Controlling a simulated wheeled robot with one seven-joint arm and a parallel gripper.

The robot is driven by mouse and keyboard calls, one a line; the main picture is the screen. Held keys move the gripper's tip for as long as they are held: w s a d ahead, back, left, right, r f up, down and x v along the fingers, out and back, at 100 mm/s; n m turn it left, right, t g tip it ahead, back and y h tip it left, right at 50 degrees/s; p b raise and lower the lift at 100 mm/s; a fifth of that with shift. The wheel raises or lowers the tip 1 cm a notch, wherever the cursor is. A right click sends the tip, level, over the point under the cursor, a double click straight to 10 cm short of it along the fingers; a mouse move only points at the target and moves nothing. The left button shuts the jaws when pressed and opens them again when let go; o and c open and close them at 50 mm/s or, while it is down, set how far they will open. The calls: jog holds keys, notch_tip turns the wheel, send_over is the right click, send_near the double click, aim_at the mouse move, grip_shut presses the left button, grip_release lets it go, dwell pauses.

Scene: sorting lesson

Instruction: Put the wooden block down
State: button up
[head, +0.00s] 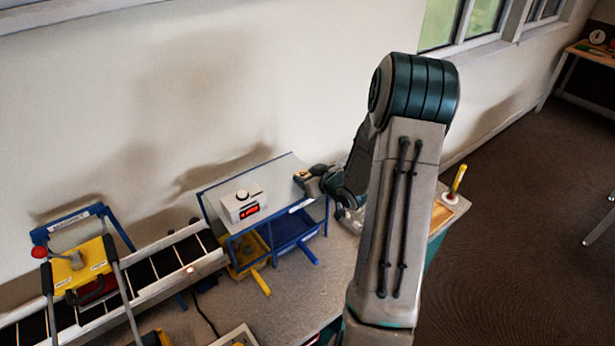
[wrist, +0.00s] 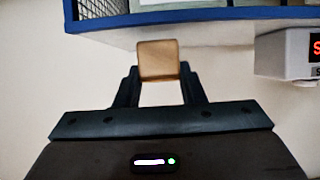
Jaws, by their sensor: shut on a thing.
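The wooden block (wrist: 158,58) is a small tan cube between the two dark fingers of my gripper (wrist: 158,80) in the wrist view. My gripper is shut on it. In the head view my gripper (head: 304,178) is at the right end of the grey, blue-framed rack top (head: 270,177), and the block shows only as a small tan patch. I cannot tell whether the block touches the rack top or is held above it.
A white box with a red display (head: 243,206) stands on the rack top, left of my gripper. Yellow (head: 247,262) and blue (head: 290,232) bins sit under the rack. A conveyor (head: 165,265) with a yellow machine (head: 80,268) is at left. A wall stands behind.

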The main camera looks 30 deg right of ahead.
jog(key=shift+f, duration=0.2)
jog(key=shift+f, duration=0.15)
jog(key=o, duration=1)
